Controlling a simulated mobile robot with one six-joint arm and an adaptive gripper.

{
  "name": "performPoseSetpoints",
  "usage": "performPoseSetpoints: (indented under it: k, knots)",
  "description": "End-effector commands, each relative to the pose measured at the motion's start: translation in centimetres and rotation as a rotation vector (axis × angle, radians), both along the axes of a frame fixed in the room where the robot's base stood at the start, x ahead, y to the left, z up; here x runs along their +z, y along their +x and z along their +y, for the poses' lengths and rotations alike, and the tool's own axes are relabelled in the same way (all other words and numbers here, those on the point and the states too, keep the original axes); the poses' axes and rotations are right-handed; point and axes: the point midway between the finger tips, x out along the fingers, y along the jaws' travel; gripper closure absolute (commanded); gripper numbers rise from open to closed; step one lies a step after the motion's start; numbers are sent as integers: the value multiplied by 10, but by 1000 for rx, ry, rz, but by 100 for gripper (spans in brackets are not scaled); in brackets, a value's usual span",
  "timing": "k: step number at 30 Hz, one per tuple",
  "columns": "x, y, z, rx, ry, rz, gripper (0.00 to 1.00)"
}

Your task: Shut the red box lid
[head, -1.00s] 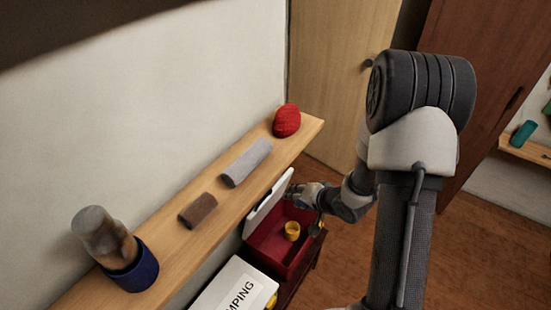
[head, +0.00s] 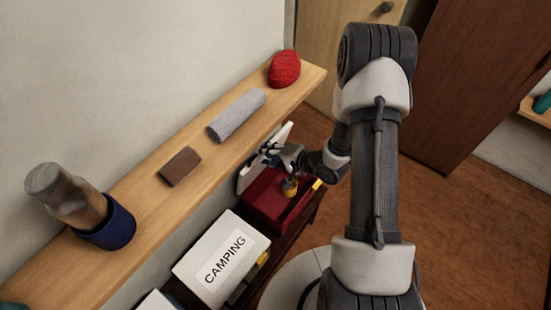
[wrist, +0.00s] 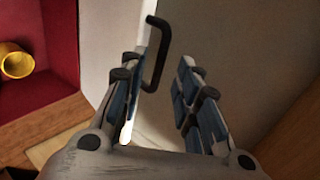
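The red box (head: 262,206) sits below the shelf with its white lid (head: 285,133) standing up, open, at the shelf side. In the wrist view the pale lid (wrist: 105,40) stands beside the red interior (wrist: 55,35), and a black handle (wrist: 157,55) sticks out from it. My gripper (head: 272,153) is at the lid, above the box. In the wrist view my gripper (wrist: 160,85) is open, with the lid's edge and handle showing around and between its fingers. Whether a finger touches the lid is unclear. A yellow cup (wrist: 16,62) is inside the box.
A white box labelled CAMPING (head: 205,255) stands beside the red box. The wooden shelf (head: 150,205) above carries a red lump (head: 284,69), a grey cylinder (head: 236,115), a brown block (head: 180,166) and a blue holder (head: 108,228). Floor (head: 420,220) is clear at right.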

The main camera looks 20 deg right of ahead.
Motion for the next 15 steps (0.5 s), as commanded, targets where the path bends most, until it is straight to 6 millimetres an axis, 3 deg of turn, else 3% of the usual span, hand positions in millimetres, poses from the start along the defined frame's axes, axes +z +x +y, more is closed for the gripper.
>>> performPoseSetpoints:
  k: [15]
  knots:
    - [-26, 34, 24, 0, -1, 1, 70]
